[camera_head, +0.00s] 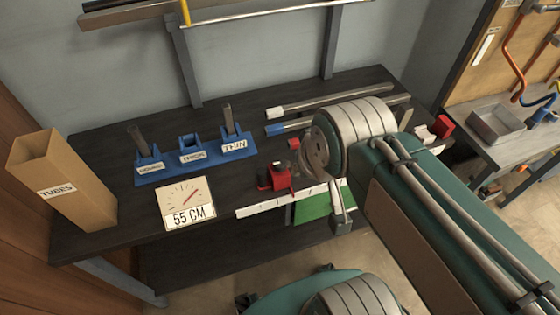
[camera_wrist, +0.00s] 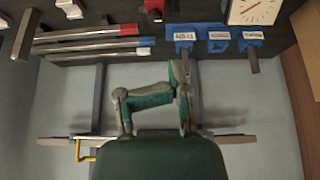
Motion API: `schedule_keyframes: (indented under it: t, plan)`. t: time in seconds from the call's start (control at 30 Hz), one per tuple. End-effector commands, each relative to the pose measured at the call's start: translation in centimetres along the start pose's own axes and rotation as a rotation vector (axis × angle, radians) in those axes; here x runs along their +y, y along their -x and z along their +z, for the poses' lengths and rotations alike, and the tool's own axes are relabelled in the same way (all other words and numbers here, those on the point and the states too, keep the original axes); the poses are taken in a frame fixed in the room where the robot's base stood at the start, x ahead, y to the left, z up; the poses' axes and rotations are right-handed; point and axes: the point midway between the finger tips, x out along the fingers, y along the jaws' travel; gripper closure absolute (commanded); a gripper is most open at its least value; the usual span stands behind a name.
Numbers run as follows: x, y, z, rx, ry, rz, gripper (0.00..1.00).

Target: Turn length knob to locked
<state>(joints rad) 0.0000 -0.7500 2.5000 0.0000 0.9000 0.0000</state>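A red fixture (camera_head: 278,177) stands on the dark workbench behind a white ruler strip (camera_head: 265,208). It may carry the length knob, but no knob position or lock marking is readable. A red part also shows at the top edge in the wrist view (camera_wrist: 154,8), cut off by the frame. A dial panel (camera_head: 186,203) reads 55 CM. My gripper (camera_wrist: 150,95) shows teal and grey finger links in the wrist view, apart from the bench objects, and nothing is visibly held. Its finger opening is unclear. In the head view my arm hides the gripper and part of the bench.
A blue labelled holder (camera_head: 192,152) with upright pieces stands at the back left of the bench. A cardboard tubes box (camera_head: 60,178) is at far left. Metal tubes (camera_head: 330,101) lie along the back. A green panel (camera_head: 312,206) sits near the front edge.

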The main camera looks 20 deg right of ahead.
Motion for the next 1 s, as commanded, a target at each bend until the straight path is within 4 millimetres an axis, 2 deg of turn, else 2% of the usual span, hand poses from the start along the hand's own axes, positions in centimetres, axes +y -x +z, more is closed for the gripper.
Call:
schedule_keyframes:
  t: [0.03, 0.13, 0.17, 0.27, 0.47, 0.7, 0.9, 1.0]
  plan:
    - [0.0, 0.0, 0.0, 0.0, 0.0, 0.0, 0.65]
    - [0.0, -0.2, -0.4, -0.011, 0.03, 0.0, 0.2]
    - [0.0, -0.4, -0.6, -0.019, 0.054, 0.0, 0.13]
    - [0.1, -1.5, -1.9, -0.063, 0.184, -0.003, 0.13]
    - [0.5, -4.9, -5.1, -0.17, 0.541, -0.039, 0.13]
    - [0.9, -10.5, -8.1, -0.282, 0.965, -0.136, 0.13]
    - [1.3, -15.2, -9.5, -0.342, 1.267, -0.241, 0.13]
    - [1.4, -16.6, -9.8, -0.354, 1.354, -0.275, 0.13]
